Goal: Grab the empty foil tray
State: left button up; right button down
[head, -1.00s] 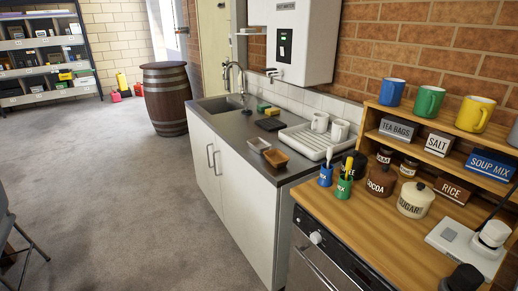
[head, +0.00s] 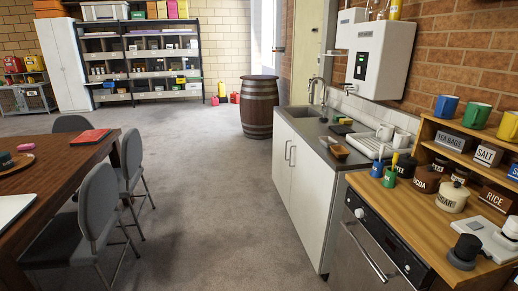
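Two small trays sit side by side near the front edge of the sink counter. The farther one is a silvery foil tray (head: 327,141) that looks empty, though it is small in the view. The nearer one is a tray with a brown inside (head: 339,151); I cannot tell whether that is its contents. Neither of my grippers is in view.
The sink counter (head: 308,185) holds a dish rack (head: 368,148) with mugs, right of the trays. A wooden counter with jars and cups (head: 425,215) is nearer. A table (head: 60,175) with chairs (head: 98,205) stands left. A barrel (head: 260,108) stands beyond; grey floor between is clear.

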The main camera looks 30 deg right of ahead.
aim_at(327, 141)
jog(key=z, duration=0.25)
jog(key=i, duration=1.65)
jog(key=z, duration=0.9)
